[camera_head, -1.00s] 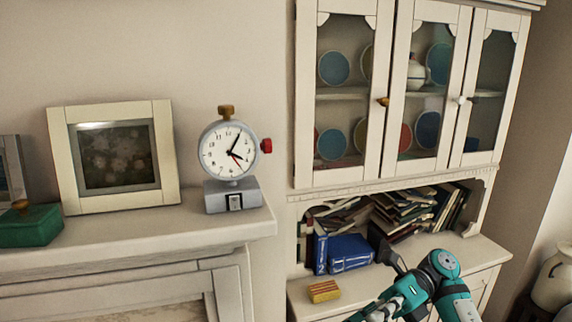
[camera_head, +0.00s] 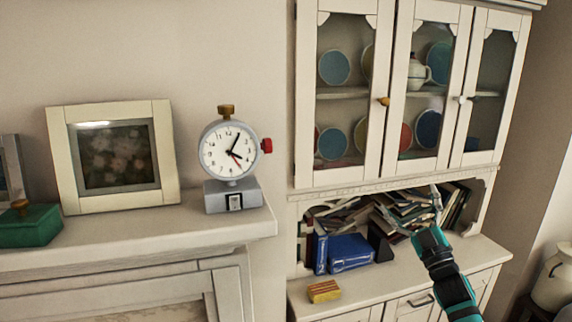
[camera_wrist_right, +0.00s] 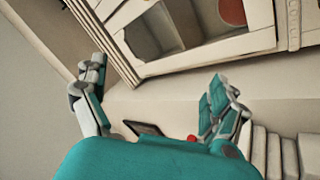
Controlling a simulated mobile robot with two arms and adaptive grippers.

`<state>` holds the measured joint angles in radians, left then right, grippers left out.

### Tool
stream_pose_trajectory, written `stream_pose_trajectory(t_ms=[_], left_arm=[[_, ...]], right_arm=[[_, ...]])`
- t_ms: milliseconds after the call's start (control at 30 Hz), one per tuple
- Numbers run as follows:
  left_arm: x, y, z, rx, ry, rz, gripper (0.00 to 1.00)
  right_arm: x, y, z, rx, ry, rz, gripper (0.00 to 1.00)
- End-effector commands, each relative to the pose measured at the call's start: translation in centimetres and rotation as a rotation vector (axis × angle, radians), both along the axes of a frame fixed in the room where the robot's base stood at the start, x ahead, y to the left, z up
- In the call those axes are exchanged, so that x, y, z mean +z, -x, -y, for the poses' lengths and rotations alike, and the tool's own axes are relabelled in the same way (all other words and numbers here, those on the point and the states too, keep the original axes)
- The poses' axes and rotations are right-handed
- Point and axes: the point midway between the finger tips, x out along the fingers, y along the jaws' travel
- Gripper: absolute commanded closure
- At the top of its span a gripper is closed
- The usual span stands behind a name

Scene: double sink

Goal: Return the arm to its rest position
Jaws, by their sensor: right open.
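My right arm comes up from the lower right in the head view. My right gripper (camera_head: 411,204) is raised in front of the book niche of the white cabinet (camera_head: 345,179), its fingers spread. In the right wrist view the gripper (camera_wrist_right: 153,86) is open, with two teal and grey fingers wide apart. Nothing shows between the fingertips. My left gripper is in neither view.
Blue books (camera_head: 350,252) and a yellow-red block (camera_head: 324,291) lie on the cabinet's ledge. Loose books (camera_head: 405,208) fill the niche. A clock (camera_head: 229,150), picture frame (camera_head: 116,156) and green box (camera_head: 29,225) stand on the left mantel. A jug (camera_head: 553,280) is at right.

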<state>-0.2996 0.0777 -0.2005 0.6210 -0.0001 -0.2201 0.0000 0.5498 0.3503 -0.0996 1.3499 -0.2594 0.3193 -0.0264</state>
Motion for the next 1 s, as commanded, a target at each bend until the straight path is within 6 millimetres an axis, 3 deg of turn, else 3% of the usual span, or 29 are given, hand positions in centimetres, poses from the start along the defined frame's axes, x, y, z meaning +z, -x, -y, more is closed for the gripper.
stream_pose_trajectory(t_ms=[100,267,533,767,1000], left_arm=[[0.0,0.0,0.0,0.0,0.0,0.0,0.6],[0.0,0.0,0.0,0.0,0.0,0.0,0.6],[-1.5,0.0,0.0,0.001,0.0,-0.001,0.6],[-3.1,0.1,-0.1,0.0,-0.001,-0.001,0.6],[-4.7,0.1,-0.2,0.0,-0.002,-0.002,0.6]], right_arm=[[-3.3,-2.1,2.9,-0.081,-0.152,-0.2,0.03],[-8.4,-3.5,5.3,-0.151,-0.319,-0.45,0.03],[-23.3,-1.7,4.7,-0.191,-0.355,-0.685,0.03],[-39.0,3.4,3.5,-0.23,-0.367,-0.919,0.03],[-55.0,12.6,1.7,-0.274,-0.373,-1.178,0.03]])
